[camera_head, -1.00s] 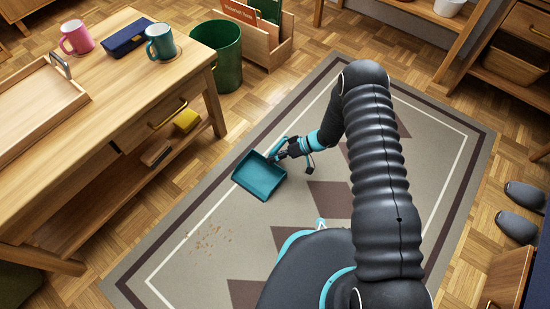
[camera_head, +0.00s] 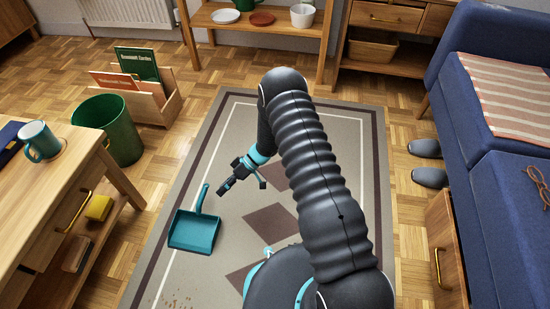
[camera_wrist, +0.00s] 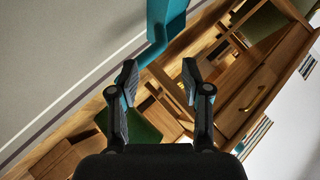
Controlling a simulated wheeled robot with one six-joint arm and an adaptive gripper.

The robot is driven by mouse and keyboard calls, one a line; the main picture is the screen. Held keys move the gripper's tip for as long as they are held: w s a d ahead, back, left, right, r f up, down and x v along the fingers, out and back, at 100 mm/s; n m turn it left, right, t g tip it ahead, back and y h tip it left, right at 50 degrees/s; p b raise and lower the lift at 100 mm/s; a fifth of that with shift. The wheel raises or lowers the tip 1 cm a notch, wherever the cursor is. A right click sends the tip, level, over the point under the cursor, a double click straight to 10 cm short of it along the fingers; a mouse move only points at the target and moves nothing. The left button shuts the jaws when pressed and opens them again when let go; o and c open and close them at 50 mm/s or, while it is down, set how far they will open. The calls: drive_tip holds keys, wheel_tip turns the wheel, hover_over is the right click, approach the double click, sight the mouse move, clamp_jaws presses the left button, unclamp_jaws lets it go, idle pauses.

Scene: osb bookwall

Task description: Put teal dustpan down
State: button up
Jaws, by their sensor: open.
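The teal dustpan (camera_head: 195,230) lies on the patterned rug, its pan toward the bottom of the head view and its handle pointing up. My gripper (camera_head: 223,190) is to the right of the handle, apart from it, open and empty. In the wrist view, part of the teal dustpan (camera_wrist: 160,30) shows at the top, beyond my open fingertips (camera_wrist: 160,78). Nothing is between the fingers.
The rug (camera_head: 350,150) has free room around the dustpan. Brown crumbs (camera_head: 172,301) lie on it below the pan. A wooden table (camera_head: 60,180) and green bin (camera_head: 110,130) stand left. Grey slippers (camera_head: 428,163) and a blue sofa (camera_head: 480,130) are right.

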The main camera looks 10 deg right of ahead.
drive_tip(key=w+d+r+m+t+h, duration=0.1)
drive_tip(key=w+d+r+t+h, duration=0.15)
drive_tip(key=w+r+t, duration=0.45)
drive_tip(key=w+d+r+m+t+h, duration=0.1)
drive_tip(key=w+d+r+t, duration=0.2)
drive_tip(key=w+r, duration=0.8)
drive_tip(key=s+d+r+m+t+h, duration=0.2)
drive_tip(key=d+r, duration=0.3)
drive_tip(key=r, duration=0.5)
drive_tip(key=s+d+r+m+t+h, duration=0.1)
drive_tip(key=d+r+m+t+h, duration=0.3)
drive_tip(key=r, duration=0.6)
drive_tip(key=s+d+r+m+g+h, duration=0.1)
drive_tip(key=s+d+r+h, duration=0.1)
drive_tip(key=s+d+r, duration=0.55)
drive_tip(key=s+d+r+m+g+h, duration=0.1)
drive_tip(key=s+d+r+g+h, duration=0.2)
drive_tip(key=s, duration=0.7)
drive_tip(key=s+a+m+g+y, duration=0.1)
drive_tip(key=s, duration=1)
drive_tip(key=s+a+m+g+y, duration=0.1)
drive_tip(key=s+a+y, duration=0.1)
drive_tip(key=s, duration=0.9)
drive_tip(key=shift+s+f, duration=0.35)
